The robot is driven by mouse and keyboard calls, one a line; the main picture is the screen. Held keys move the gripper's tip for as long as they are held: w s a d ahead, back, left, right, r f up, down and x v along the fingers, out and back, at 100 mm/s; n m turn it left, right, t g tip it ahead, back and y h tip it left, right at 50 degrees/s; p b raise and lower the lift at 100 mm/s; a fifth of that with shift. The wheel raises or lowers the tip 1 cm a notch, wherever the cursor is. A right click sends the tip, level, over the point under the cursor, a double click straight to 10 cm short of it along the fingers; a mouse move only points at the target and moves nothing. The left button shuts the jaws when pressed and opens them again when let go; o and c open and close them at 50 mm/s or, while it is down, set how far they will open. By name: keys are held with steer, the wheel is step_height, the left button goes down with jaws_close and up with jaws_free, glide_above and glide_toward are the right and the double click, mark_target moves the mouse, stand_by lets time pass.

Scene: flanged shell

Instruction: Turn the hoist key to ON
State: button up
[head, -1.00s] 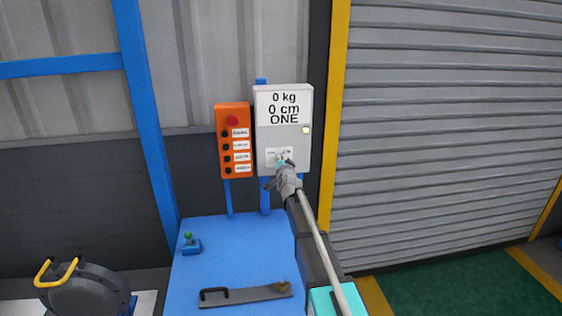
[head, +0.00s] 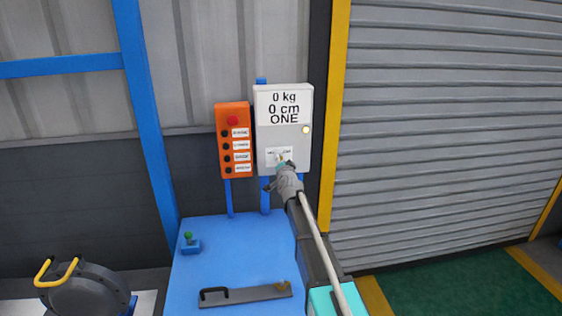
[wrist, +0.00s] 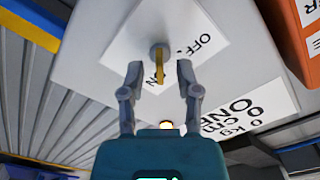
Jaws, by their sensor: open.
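The hoist key shows in the wrist view as a round grey switch with a narrow yellow bar (wrist: 159,65), on a white label. The label reads "OFF" to one side, and the other word is partly hidden by the key, ending in "N". The key sits on the grey control box (head: 305,150), whose display reads 0 kg, 0 cm, ONE. My gripper (wrist: 158,78) is open, with its two fingertips on either side of the yellow bar and no clear contact. In the head view my gripper (head: 282,166) hides most of the key.
An orange button box (head: 225,165) with a red button hangs left of the control box. A blue table (head: 225,255) below holds a small green-knobbed device (head: 190,243) and a grey bar with a black handle (head: 245,294). A roller shutter (head: 440,130) stands on the right.

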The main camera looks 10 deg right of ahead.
steer(key=s, duration=1)
steer(key=shift+s, duration=0.35)
steer(key=s+a+f+n+g+y, duration=0.15)
steer(key=s+f+n+g, duration=0.25)
steer(key=s+f+g, duration=0.55)
steer(key=s+a+f+n+g, duration=0.2)
steer(key=s+f+n+g, duration=0.2)
steer(key=s+f, duration=0.55)
steer(key=s+d+g, duration=0.1)
steer(key=s+g, duration=0.1)
steer(key=s, duration=0.5)
steer(key=s+d+n+g+h, duration=0.1)
steer(key=s+d+g, duration=0.1)
steer(key=s, duration=0.5)
steer(key=shift+s+d+r, duration=0.15)
steer(key=shift+s+r, duration=0.05)
